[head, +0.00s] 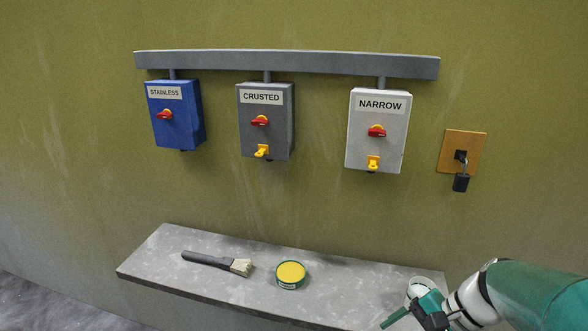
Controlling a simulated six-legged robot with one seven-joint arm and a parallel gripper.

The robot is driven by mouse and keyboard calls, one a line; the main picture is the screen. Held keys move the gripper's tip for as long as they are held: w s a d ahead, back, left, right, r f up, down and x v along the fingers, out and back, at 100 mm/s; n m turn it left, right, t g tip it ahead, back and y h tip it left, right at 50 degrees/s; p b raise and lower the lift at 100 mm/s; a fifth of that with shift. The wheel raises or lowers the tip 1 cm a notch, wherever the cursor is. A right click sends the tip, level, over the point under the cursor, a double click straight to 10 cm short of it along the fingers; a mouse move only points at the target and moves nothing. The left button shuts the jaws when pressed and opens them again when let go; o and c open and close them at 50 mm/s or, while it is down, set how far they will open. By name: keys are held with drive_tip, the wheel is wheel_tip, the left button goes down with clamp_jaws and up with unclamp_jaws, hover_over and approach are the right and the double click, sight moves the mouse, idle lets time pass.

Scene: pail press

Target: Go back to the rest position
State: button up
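My gripper (412,313) is at the lower right, in front of the right end of the grey shelf (210,285). Only part of it shows, and I cannot tell whether its fingers are apart or closed. A pale rounded shape shows just behind it, too hidden to name. On the wall hang a blue box marked STAINLESS (184,128), a dark grey box marked CRUSTED (272,133) and a white box marked NARROW (390,148). Each has a red switch; the CRUSTED and NARROW boxes also have a yellow tab below it. My gripper is well below the boxes.
A brush (207,260) with a dark handle and a round tin with a yellow top (290,273) lie on the shelf. A grey rail (290,63) runs above the boxes. A black padlock (461,183) hangs from an orange plate (474,148) at the right.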

drive_tip(key=s+a+r+n+t+h, duration=0.3)
drive_tip(key=a+r+n+h, duration=0.3)
drive_tip(key=r+n, duration=0.2)
drive_tip(key=n+t, duration=0.1)
drive_tip(key=n, duration=0.1)
drive_tip(key=shift+a+r+n, duration=0.3)
drive_tip(key=shift+a+r, duration=0.05)
drive_tip(key=shift+r, duration=0.05)
